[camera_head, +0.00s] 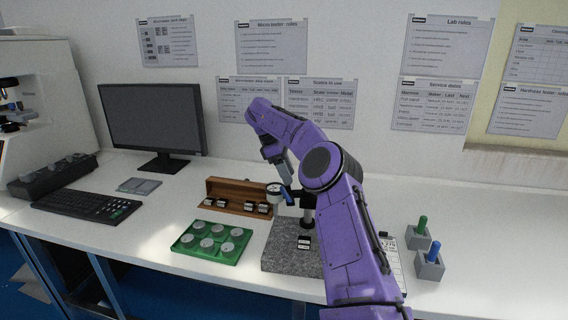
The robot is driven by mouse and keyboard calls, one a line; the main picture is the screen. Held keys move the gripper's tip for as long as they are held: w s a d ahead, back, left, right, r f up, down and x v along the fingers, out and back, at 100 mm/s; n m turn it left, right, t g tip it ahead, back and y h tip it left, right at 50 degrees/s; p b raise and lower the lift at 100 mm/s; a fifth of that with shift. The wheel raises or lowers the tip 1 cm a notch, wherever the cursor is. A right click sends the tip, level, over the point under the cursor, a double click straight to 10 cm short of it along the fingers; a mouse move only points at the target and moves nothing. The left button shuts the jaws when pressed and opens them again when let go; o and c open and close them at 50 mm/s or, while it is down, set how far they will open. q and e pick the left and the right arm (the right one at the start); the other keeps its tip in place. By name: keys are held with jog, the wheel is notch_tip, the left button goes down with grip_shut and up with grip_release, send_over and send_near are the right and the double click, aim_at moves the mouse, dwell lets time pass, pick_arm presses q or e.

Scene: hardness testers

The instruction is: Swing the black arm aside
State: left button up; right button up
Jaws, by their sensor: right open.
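A granite stand (283,258) sits on the bench with a dark upright post (306,215) and a round white dial gauge (274,189). A short dark arm with a blue part (290,198) shows between the dial and the post. My purple right arm covers part of the post and the right side of the stand. My right gripper (287,176) is open, pointing down just above the dial and the black arm. I cannot tell whether it touches them. A small dark block (304,242) sits on the granite. My left gripper is not in view.
A green tray (188,252) of round discs lies left of the stand. A wooden case (222,190) with metal blocks is behind it. Grey holders with green (422,226) and blue (433,252) handles stand right. A keyboard (82,206) and monitor (155,115) are left. The far right bench is clear.

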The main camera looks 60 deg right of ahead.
jog(key=p+v, duration=0.6)
jog(key=v, duration=0.3)
jog(key=shift+r, duration=0.2)
